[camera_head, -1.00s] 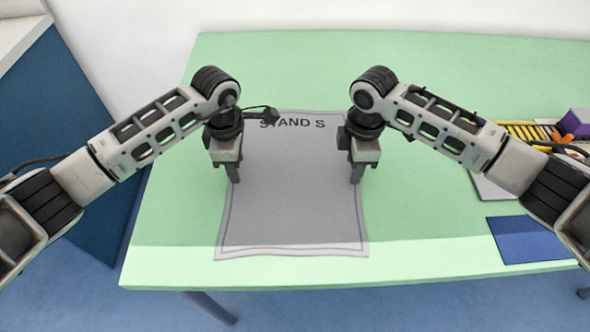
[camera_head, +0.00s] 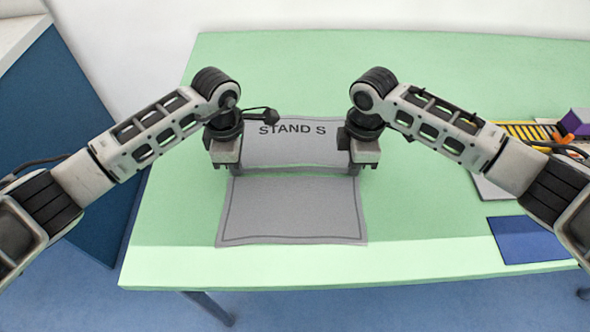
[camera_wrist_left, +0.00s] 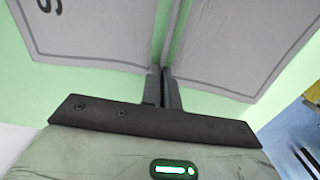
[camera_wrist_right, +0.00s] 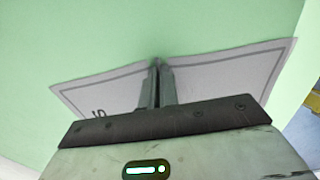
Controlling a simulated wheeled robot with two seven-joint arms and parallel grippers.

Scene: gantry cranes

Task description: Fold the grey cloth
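The grey cloth (camera_head: 292,208) lies on the green table with a border line and "STAND S" on its far part. Its middle is pinched at both side edges, and a crosswise line splits it into a far and a near part. My left gripper (camera_head: 235,172) is shut on the left edge; the left wrist view shows its fingers (camera_wrist_left: 162,85) close together where the two cloth parts meet. My right gripper (camera_head: 355,172) is shut on the right edge; its fingers (camera_wrist_right: 157,78) also show there. The pinched cloth between the fingers is mostly hidden.
The green table (camera_head: 430,190) is clear around the cloth. To the right are a dark blue mat (camera_head: 530,240), a grey flat piece (camera_head: 492,186), a yellow striped item (camera_head: 525,131) and a purple block (camera_head: 575,123). A blue cabinet (camera_head: 60,130) stands left.

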